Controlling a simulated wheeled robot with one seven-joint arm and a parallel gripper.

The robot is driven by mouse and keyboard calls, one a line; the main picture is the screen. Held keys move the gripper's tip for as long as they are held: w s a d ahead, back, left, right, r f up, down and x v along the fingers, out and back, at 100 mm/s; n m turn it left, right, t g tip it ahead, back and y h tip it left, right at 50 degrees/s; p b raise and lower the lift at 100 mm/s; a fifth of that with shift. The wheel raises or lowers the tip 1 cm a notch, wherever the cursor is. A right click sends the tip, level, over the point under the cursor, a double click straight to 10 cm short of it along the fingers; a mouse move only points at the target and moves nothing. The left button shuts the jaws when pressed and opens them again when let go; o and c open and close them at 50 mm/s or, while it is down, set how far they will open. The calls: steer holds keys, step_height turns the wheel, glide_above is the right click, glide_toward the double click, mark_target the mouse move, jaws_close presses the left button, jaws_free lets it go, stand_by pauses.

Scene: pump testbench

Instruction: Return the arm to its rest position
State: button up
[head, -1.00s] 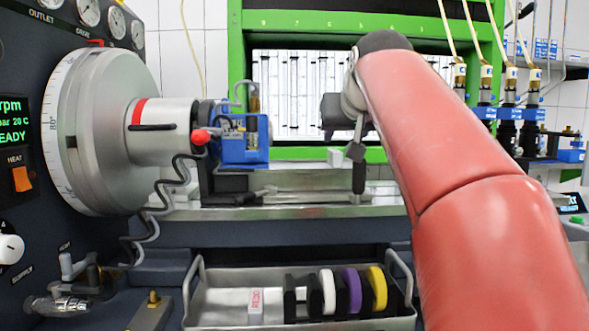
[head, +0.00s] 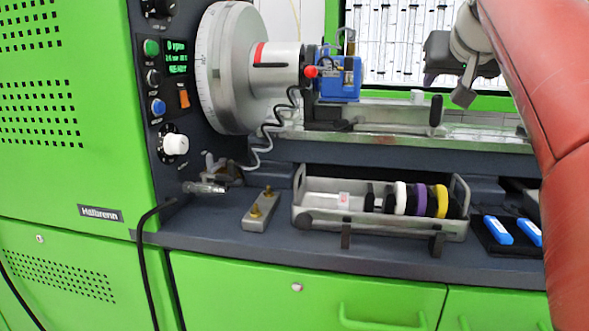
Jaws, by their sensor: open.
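My red arm (head: 540,110) comes in along the right edge of the head view and bends at the top. Its grey wrist (head: 470,38) is at the upper right, in front of the lit glass-tube panel. My gripper (head: 463,97) points down and away above the bench rail, apart from the blue pump. Its jaws are open, and I see nothing held between them. The far part of the gripper is partly hidden by its own body.
The blue pump (head: 338,80) sits by the large grey dial wheel (head: 225,70). A metal tray (head: 325,226) with several coloured rings stands on the front ledge. A brass-pinned block (head: 258,212) lies left of it, and blue-labelled items (head: 499,231) lie right.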

steer(key=s+a+f+g, duration=0.2)
steer(key=s+f, duration=0.6)
steer(key=f, duration=0.5)
steer(key=s+a+f+n+g+y, duration=0.1)
steer(key=s+a+f, duration=0.4)
steer(key=f, duration=0.8)
steer(key=s+a+f+n+g+y, duration=0.1)
steer(key=s+a+f+g, duration=0.2)
steer(key=s+f, duration=0.8)
step_height(320, 180, down, 3)
steer(key=shift+s+a+r, duration=0.1)
steer(key=shift+s+a, duration=0.2)
steer(key=shift+s, duration=0.05)
